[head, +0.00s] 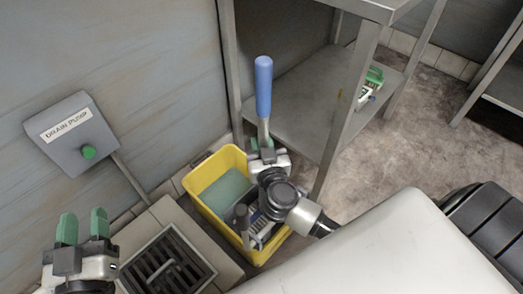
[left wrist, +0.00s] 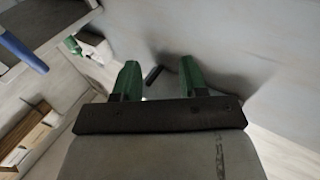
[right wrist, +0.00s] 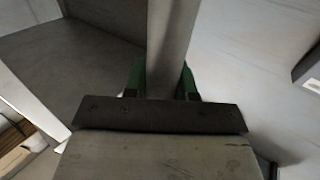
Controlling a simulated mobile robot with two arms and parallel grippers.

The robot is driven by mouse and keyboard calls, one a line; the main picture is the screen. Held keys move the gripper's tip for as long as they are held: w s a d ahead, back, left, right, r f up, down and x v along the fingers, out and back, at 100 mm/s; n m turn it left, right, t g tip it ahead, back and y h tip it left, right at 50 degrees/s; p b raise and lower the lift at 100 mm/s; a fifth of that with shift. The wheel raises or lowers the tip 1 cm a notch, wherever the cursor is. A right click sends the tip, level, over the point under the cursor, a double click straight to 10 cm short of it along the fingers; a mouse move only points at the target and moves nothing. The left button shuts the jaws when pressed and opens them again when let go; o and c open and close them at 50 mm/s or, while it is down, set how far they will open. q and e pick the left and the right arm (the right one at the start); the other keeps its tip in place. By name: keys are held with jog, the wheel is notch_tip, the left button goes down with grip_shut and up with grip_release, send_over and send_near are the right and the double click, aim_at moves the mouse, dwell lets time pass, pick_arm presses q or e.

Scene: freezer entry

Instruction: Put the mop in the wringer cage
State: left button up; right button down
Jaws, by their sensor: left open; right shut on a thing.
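The mop shows as a blue grip (head: 263,85) on a grey shaft, standing near upright above the yellow bucket (head: 199,203). My right gripper (head: 266,150) is shut on the shaft just below the grip; in the right wrist view the shaft (right wrist: 172,45) runs between the green fingers. The mop's lower end is hidden behind my right arm. A grey slatted part, perhaps the wringer cage (head: 262,229), shows at the bucket's near right, partly covered by my arm. I cannot tell whether the mop is in it. My left gripper (head: 82,229) is open and empty at the lower left.
A grey drain pump box (head: 72,132) with a green button is on the left wall. A floor drain grate (head: 167,265) lies left of the bucket. A metal shelf (head: 303,103) stands close behind the mop, its leg near the bucket. Open floor (head: 400,150) lies to the right.

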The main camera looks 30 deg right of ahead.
pick_arm(q)
jog(key=shift+s+d+r+t+h+b, duration=0.1)
jog(key=shift+s+r+t+h, duration=0.1)
jog(key=shift+r+t, duration=0.35)
jog(key=shift+s+d+r+t+h+b, duration=0.1)
jog(key=shift+r+t+h+b, duration=0.1)
jog(key=shift+r+t, duration=0.3)
jog(key=shift+s+r+t+h+b, duration=0.1)
jog(key=shift+r+t+h, duration=0.1)
jog(key=shift+r+t, duration=0.35)
pick_arm(e)
jog(key=shift+f, duration=0.65)
jog(key=c, duration=1.4)
grip_release()
jog(key=shift+f, duration=0.2)
jog(key=o, duration=0.5)
pick_arm(q)
jog(key=shift+f, duration=0.1)
pick_arm(e)
jog(key=shift+r, duration=0.1)
